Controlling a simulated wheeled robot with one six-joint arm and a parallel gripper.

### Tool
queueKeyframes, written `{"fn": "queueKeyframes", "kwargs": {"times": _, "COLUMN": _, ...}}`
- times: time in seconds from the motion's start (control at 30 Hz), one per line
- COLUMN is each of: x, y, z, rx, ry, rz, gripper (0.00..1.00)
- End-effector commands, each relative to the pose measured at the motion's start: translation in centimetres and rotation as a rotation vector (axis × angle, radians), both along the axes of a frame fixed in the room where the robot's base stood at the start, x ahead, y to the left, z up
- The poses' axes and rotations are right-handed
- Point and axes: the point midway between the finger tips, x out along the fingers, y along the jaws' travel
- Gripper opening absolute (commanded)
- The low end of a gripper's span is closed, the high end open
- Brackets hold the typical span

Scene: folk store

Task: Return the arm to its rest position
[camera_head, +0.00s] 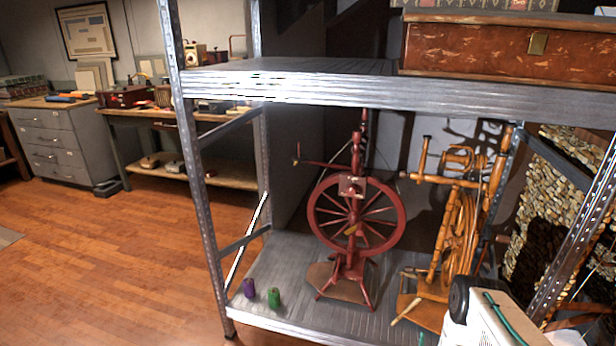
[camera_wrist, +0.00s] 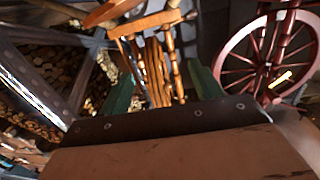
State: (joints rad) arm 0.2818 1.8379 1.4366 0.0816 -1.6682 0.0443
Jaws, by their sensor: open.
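My gripper (camera_wrist: 160,72) shows in the wrist view as two green fingers standing well apart. No object is seen between them; an orange wooden spinning wheel (camera_wrist: 155,70) shows beyond the gap. Part of my white arm (camera_head: 490,322) is at the lower right of the head view, in front of the shelf. The gripper's fingers cannot be made out there. A brown surface with a dark riveted edge fills the bottom of the wrist view; I cannot tell what it is.
A metal shelf (camera_head: 330,92) holds a brown chest (camera_head: 480,52) above. Below stand a red spinning wheel (camera_head: 350,215), the orange one, a purple spool (camera_head: 249,288) and a green spool (camera_head: 274,298). The wooden floor (camera_head: 100,250) at left is clear.

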Motion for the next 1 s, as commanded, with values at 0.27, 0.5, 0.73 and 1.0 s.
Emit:
{"fn": "queueKeyframes", "kwargs": {"times": 0.27, "x": -0.8, "y": -0.1, "z": -3.4, "rx": 0.057, "ry": 0.158, "rz": -0.002, "gripper": 0.65}}
{"fn": "queueKeyframes", "kwargs": {"times": 0.5, "x": -3.8, "y": 0.9, "z": -7.9, "rx": 0.144, "ry": 0.407, "rz": 0.000, "gripper": 0.65}}
{"fn": "queueKeyframes", "kwargs": {"times": 0.73, "x": -4.8, "y": 1.9, "z": -8.3, "rx": 0.243, "ry": 0.691, "rz": 0.014, "gripper": 0.65}}
{"fn": "queueKeyframes", "kwargs": {"times": 1.0, "x": -4.1, "y": 3.8, "z": 0.1, "rx": 0.358, "ry": 1.058, "rz": 0.056, "gripper": 0.65}}
